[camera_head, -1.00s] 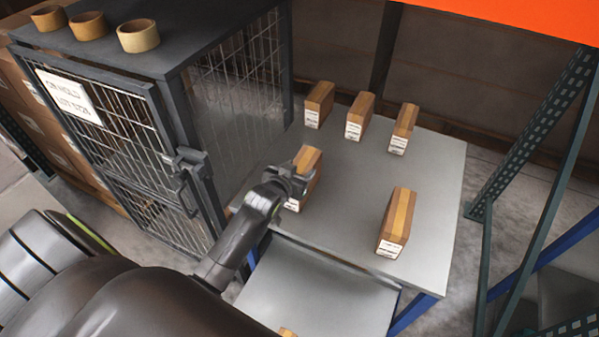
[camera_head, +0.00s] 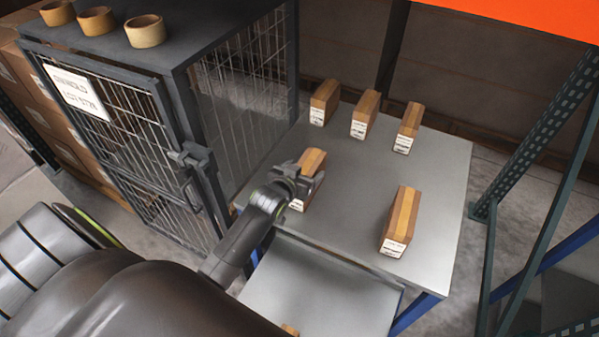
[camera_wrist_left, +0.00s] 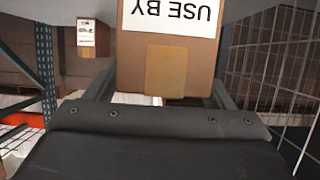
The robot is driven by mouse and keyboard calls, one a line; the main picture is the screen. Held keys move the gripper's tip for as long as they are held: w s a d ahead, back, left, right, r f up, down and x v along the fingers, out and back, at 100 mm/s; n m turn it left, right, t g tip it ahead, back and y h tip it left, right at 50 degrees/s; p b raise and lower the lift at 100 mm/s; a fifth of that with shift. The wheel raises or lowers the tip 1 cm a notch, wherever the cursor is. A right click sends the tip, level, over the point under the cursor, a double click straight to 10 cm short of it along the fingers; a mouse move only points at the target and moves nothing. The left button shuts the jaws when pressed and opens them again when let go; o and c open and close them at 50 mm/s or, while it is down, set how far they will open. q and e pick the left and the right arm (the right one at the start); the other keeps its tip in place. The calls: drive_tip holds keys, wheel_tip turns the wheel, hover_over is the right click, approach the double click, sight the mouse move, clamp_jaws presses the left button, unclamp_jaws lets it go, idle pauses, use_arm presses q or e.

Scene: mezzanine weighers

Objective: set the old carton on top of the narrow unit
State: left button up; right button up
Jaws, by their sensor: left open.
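Several small brown cartons with tan tape and white labels stand on the grey table; I cannot tell from the head view which is the old one. My left gripper (camera_head: 297,183) is open at the near left carton (camera_head: 311,161), with its fingers beside it. In the left wrist view that carton (camera_wrist_left: 168,55) fills the space between the open fingers, showing a white label reading "USE BY", upside down, and a tan tape patch. It still stands on the table. A dark mesh cage unit (camera_head: 180,45) with a flat top stands left of the table. My right gripper is not in view.
Three tape rolls (camera_head: 96,21) sit along the cage top's left edge; the rest of that top is clear. Another carton (camera_head: 399,222) stands at the table's (camera_head: 350,190) right front. A lower grey shelf (camera_head: 320,295) is in front. Green rack posts (camera_head: 540,120) stand at right.

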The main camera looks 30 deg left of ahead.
use_arm(q)
drive_tip(key=shift+s+r, duration=0.25)
drive_tip(key=shift+s, duration=0.3)
drive_tip(key=b+v, duration=0.1)
drive_tip(key=v, duration=1)
